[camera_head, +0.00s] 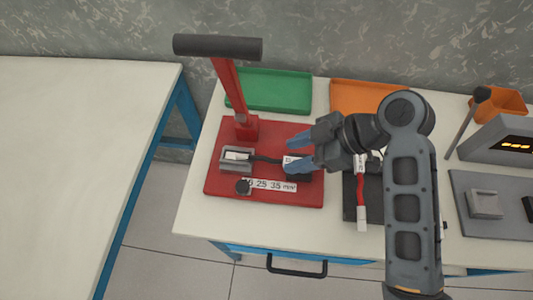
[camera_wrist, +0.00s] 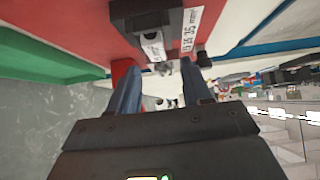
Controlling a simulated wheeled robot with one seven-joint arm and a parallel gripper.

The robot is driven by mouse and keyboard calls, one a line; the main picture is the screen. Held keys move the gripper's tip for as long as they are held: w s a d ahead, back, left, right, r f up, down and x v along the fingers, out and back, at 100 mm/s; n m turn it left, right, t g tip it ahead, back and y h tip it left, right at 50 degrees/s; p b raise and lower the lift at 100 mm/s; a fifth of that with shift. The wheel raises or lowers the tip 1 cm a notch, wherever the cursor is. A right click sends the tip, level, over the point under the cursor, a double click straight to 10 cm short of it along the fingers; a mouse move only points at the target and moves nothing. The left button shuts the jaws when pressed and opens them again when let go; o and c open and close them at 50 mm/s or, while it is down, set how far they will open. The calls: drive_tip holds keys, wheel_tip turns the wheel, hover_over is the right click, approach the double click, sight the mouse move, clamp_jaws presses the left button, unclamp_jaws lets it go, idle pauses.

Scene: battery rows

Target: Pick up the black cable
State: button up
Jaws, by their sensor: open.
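The black cable (camera_head: 266,159) lies across the red base plate (camera_head: 222,180). Its left end meets a small grey die block (camera_head: 235,158), and it runs right toward a white-labelled part between my fingers. My gripper (camera_head: 296,153) is open, with its blue fingertips at the cable's right end, one on the far side and one on the near side. I cannot tell whether they touch it. In the wrist view my gripper (camera_wrist: 163,82) shows two spread fingers pointing at a dark block (camera_wrist: 160,15) with a white label. The cable is not clear in that view.
A red lever with a black handle (camera_head: 218,46) rises at the left. Green tray (camera_head: 275,90) and orange tray (camera_head: 365,95) stand behind. A red-and-white piece (camera_head: 361,195) lies on a black pad to the right, near a grey instrument (camera_head: 500,145).

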sight(280, 159)
drive_tip(key=shift+x, duration=1.55)
clamp_jaws()
